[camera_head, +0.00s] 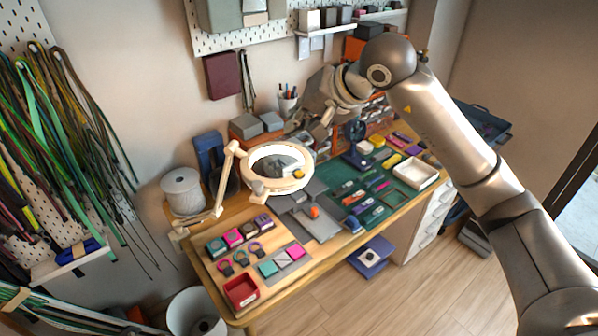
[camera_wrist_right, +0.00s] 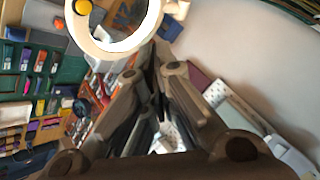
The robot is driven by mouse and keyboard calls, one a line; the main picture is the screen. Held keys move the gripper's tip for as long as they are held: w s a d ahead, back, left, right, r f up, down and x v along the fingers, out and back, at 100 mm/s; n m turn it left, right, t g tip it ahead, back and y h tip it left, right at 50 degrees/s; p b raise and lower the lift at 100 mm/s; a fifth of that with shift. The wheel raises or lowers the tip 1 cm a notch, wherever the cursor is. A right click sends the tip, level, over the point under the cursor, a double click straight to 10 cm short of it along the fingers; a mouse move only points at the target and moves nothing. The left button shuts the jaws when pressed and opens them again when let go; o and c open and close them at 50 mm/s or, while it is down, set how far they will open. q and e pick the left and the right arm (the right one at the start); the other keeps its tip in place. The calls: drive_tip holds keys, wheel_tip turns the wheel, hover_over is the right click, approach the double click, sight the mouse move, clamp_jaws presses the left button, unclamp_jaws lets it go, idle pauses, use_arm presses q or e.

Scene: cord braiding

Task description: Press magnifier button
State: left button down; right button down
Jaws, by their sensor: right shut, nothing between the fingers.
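The magnifier is a white ring lamp (camera_head: 251,180) on a jointed arm (camera_head: 222,185) over the left part of the workbench. Its ring also shows at the top of the right wrist view (camera_wrist_right: 84,38). A small yellow-orange round spot (camera_wrist_right: 83,7) shows within the ring there; I cannot tell if it is the button or something seen through the lens. My right gripper (camera_head: 319,137) is shut and empty, just behind and to the right of the ring, apart from it. Its fingers (camera_wrist_right: 154,72) show in the wrist view. My left gripper is out of view.
The wooden workbench (camera_head: 208,267) holds a green cutting mat (camera_head: 330,176), a white tray (camera_head: 416,174), a red box (camera_head: 241,291) and small coloured parts. A spool (camera_head: 183,190) stands left of the lamp. A pen cup (camera_head: 287,102) stands behind it. Cords hang at the far left.

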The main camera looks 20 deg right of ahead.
drive_tip(key=shift+w+d+r+h, duration=0.15)
drive_tip(key=shift+d+h, duration=0.25)
drive_tip(key=shift+d, duration=0.25)
drive_tip(key=b, duration=0.4)
hover_over(303, 173)
drive_tip(key=f, duration=0.7)
drive_tip(key=shift+w+d+f, duration=0.1)
drive_tip(key=shift+w+f, duration=0.1)
drive_tip(key=shift+w, duration=0.2)
drive_tip(key=shift+f+b, duration=0.75)
drive_tip(key=shift+b, duration=0.15)
drive_tip(key=shift+f+b, duration=0.35)
drive_tip(key=shift+b, duration=0.2)
